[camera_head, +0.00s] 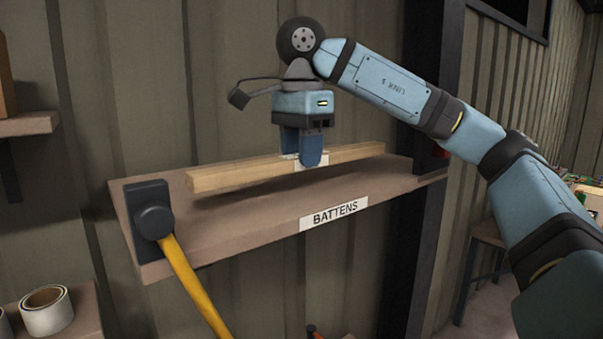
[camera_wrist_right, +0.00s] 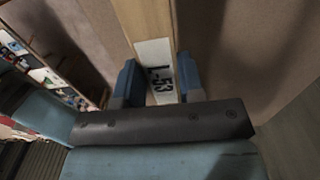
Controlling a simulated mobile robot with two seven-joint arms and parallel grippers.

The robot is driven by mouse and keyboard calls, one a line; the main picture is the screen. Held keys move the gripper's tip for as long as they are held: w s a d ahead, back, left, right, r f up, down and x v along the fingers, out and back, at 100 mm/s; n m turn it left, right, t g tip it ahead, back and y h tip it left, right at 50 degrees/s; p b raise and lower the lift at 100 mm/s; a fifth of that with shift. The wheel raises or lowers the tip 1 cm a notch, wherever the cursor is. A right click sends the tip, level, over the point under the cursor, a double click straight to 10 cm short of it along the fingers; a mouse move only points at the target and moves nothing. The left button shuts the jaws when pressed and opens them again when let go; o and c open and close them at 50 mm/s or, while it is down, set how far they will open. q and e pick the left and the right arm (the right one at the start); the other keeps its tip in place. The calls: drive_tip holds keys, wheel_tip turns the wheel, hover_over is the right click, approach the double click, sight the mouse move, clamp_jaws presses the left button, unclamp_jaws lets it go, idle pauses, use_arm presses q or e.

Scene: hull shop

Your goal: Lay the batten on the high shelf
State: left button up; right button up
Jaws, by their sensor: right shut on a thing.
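The batten (camera_head: 240,176) is a long pale wooden bar with a white label at its middle. My right gripper (camera_head: 308,160) points down and is shut on the batten at the label. The label L-53 (camera_wrist_right: 160,76) shows between the fingers in the right wrist view (camera_wrist_right: 156,90). The high shelf (camera_head: 270,213) is a brown board with a sign reading BATTENS (camera_head: 334,215) on its front edge. The batten is above the shelf, roughly along its length, with a shadow under it; its left end looks clear of the board. My left gripper is not in view.
A dark post (camera_head: 428,170) stands at the shelf's right end. A tape roll (camera_head: 46,311) sits on a lower shelf at left.

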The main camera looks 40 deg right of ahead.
sight(302, 192)
wheel_tip(302, 192, down, 2)
drive_tip(key=shift+s+a+f, duration=0.1)
drive_tip(key=shift+a, duration=0.05)
drive_tip(key=shift+f, duration=0.8)
drive_tip(key=shift+f, duration=0.2)
drive_tip(key=o, duration=1)
drive_tip(key=shift+r, duration=0.15)
